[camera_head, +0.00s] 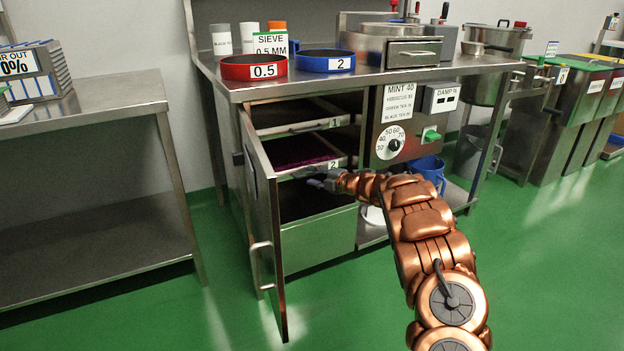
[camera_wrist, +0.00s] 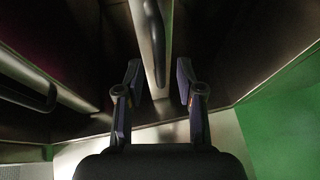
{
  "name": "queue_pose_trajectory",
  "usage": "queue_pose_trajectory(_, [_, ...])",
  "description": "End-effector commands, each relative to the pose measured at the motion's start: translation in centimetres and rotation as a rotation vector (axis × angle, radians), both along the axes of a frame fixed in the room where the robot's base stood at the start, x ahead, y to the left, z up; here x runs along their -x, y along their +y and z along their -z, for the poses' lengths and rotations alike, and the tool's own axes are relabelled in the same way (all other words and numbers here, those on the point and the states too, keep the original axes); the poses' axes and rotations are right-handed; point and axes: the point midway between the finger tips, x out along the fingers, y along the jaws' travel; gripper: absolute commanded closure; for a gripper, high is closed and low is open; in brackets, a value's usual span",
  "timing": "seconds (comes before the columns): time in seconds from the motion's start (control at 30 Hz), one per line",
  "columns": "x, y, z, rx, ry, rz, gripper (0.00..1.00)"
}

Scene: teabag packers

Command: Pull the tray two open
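Tray two (camera_head: 300,167) is in the open cabinet, below tray one. It has a "2" label on its front and dark magenta contents. My gripper (camera_head: 316,183) is at its front, just below the label, and hides part of it. In the wrist view, my gripper (camera_wrist: 158,82) is open, with its two dark fingers apart. A bar handle (camera_wrist: 153,40) on a pale metal front runs down between the fingertips. I see gaps on both sides of it, and the fingers are not closed on it.
The cabinet door (camera_head: 262,215) stands open on the left. Tray one (camera_head: 290,114) sits above, and a larger metal bin front (camera_head: 318,240) is below. A control panel (camera_head: 397,118) and a blue jug (camera_head: 428,170) are to the right. Green floor in front is clear.

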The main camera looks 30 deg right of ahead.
Motion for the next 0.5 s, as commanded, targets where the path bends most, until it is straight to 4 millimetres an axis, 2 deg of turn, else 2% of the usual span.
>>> queue_pose_trajectory(0.2, [-1.04,0.27,0.27,0.001,0.001,0.003,0.63])
queue_pose_trajectory(0.5, [-1.18,0.31,0.23,0.000,0.001,0.003,0.63])
